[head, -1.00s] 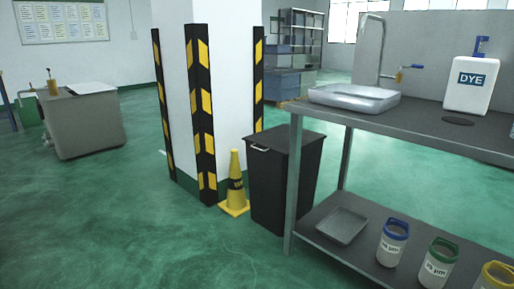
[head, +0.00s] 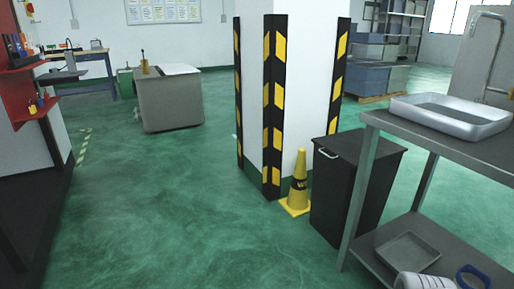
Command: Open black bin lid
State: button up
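A black bin (head: 339,205) stands on the green floor to the right of the middle in the head view, between a pillar and a metal table. Its flat black lid (head: 369,149) looks shut, with a small pale handle (head: 327,153) at the front left edge. The table's front leg covers part of the bin's right side. My gripper is not in view.
A yellow cone (head: 298,190) stands just left of the bin, by the pillar (head: 306,80) with black and yellow guards. A metal table (head: 478,148) with a tray (head: 451,114) is at the right. A red shelf (head: 24,85) is at the far left. Open floor (head: 180,225) lies in the middle.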

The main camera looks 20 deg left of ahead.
aim_at(346, 146)
jog(key=u, duration=0.7)
jog(key=i, duration=1.1)
jog(key=u, duration=0.5)
jog(key=i, duration=0.95)
